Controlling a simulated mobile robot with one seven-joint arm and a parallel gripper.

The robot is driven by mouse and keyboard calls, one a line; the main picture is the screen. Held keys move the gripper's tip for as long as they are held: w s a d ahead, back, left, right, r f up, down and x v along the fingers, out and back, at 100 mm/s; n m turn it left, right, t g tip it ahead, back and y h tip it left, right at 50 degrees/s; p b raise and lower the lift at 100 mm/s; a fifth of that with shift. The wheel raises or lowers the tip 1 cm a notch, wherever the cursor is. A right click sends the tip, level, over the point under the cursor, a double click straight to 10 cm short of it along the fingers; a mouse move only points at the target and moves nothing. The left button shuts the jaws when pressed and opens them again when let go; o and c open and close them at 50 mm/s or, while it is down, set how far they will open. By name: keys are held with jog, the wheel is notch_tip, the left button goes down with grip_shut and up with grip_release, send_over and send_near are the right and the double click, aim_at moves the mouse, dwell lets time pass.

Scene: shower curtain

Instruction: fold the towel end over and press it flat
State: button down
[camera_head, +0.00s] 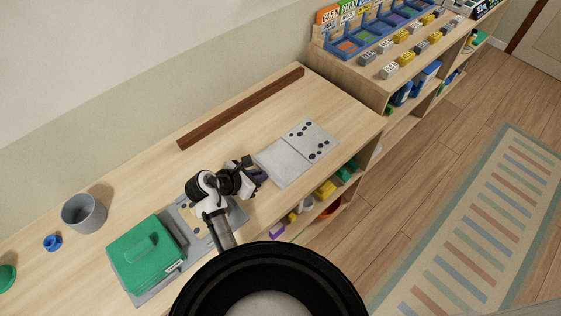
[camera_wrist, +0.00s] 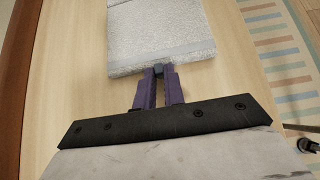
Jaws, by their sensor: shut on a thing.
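The towel (camera_head: 285,160) is a pale grey rectangle lying on the wooden counter. A crease or seam crosses it, and its far half has dark dots. In the wrist view the towel (camera_wrist: 165,30) looks speckled white, with a band along its near edge. My gripper (camera_head: 262,176) is at the towel's near left edge. In the wrist view its purple fingers (camera_wrist: 158,72) are close together, shut on the middle of that edge. The small bit between the tips looks blue-grey. My wrist partly hides the fingers in the head view.
A green box-like item (camera_head: 135,262) on a grey mat (camera_head: 160,291) is beside my arm. A grey cup (camera_head: 84,215) and small blue piece (camera_head: 52,243) are farther left. A brown strip (camera_head: 242,108) lies behind the towel. The counter's front edge is close to the towel.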

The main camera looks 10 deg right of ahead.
dwell(0.3)
jog(key=shift+w+d+r+g+y, duration=0.2)
jog(key=shift+r+g+y, duration=0.15)
jog(key=shift+r, duration=0.35)
jog(key=shift+w+d+r+g+y, duration=0.15)
jog(key=shift+r+g+y, duration=0.1)
jog(key=shift+r+y, duration=0.35)
jog(key=shift+d+r+g+y, duration=0.15)
jog(key=shift+r+g+y, duration=0.35)
jog(key=shift+r, duration=0.55)
jog(key=c, duration=2)
grip_release()
jog(key=r, duration=0.1)
jog(key=d+r, duration=0.1)
jog(key=w+r, duration=0.1)
jog(key=shift+d+r, duration=0.25)
jog(key=shift+r, duration=0.1)
